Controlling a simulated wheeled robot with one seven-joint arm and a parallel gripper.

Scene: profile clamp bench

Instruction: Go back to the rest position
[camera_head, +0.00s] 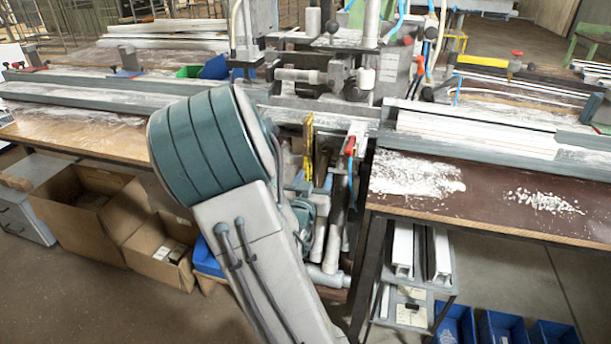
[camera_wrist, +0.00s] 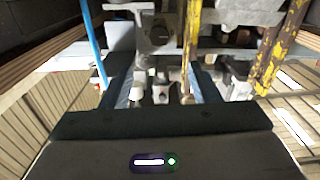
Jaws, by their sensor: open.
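My arm covers the middle of the head view, in front of the clamp machine (camera_head: 330,75), and my gripper is hidden there. In the wrist view my gripper (camera_wrist: 166,88) is open, its two dark fingers apart to the left and right. I see nothing held between them. Grey metal machine parts (camera_wrist: 158,45) show beyond the fingers. I cannot tell how far they are from the fingertips.
Yellow bars (camera_wrist: 282,45) and a blue rod (camera_wrist: 93,45) show around the fingers. The right bench (camera_head: 480,215) bears white shavings and pale profiles (camera_head: 460,130). Cardboard boxes (camera_head: 85,215) stand under the left bench; blue bins (camera_head: 500,325) stand on the floor at lower right.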

